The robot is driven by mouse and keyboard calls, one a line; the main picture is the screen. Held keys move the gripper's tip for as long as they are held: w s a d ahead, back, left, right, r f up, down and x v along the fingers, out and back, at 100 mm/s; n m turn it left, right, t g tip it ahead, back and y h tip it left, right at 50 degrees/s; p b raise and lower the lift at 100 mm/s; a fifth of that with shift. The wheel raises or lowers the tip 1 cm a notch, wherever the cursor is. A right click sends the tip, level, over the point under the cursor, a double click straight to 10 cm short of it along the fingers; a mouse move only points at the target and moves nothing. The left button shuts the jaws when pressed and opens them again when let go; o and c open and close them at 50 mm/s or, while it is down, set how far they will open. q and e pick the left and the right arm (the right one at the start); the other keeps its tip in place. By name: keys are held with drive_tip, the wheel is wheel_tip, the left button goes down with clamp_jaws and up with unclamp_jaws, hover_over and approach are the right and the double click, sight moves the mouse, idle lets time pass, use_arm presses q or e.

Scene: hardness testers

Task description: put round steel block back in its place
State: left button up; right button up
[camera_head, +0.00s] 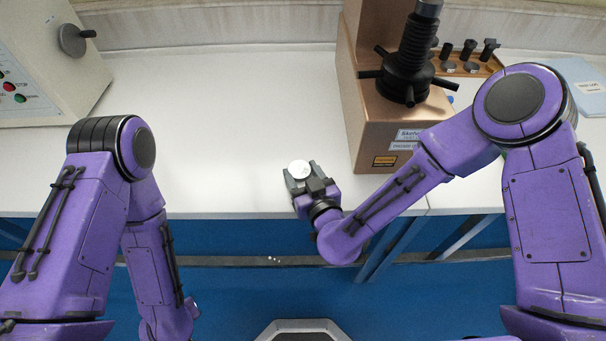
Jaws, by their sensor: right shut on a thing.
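The round steel block (299,169) is a small, pale disc near the front edge of the white table, left of the copper-coloured tester. My right gripper (299,177) is shut on it, with one finger on either side. Whether the block touches the tabletop or is held just above it, I cannot tell. My left arm hangs down at the left, below the table's front edge, and its gripper fingers do not show.
The copper-coloured hardness tester (373,128) stands right of my right gripper. A wooden tray (492,66) with several dark parts lies behind it. A booklet (584,88) is at the right. A beige machine (35,60) stands at the left. The table's middle (220,110) is clear.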

sight(305, 178)
drive_tip(key=o, duration=1.3)
drive_tip(key=shift+s+d+f, duration=0.1)
drive_tip(key=shift+s+f, duration=0.25)
drive_tip(key=shift+f, duration=0.3)
drive_tip(key=shift+o, duration=0.5)
drive_tip(key=shift+w+r+p, duration=0.1)
drive_tip(key=shift+r+p, duration=0.55)
drive_tip(key=shift+r, duration=0.05)
drive_tip(key=v, duration=0.2)
drive_tip(key=b+v, duration=0.1)
drive_tip(key=shift+d+f, duration=0.15)
drive_tip(key=shift+f, duration=0.05)
drive_tip(key=v, duration=0.5)
drive_tip(key=shift+r, duration=0.4)
drive_tip(key=p+v, duration=0.3)
drive_tip(key=shift+s+r+p, duration=0.2)
drive_tip(key=shift+s+p, duration=0.05)
drive_tip(key=shift+p, duration=0.05)
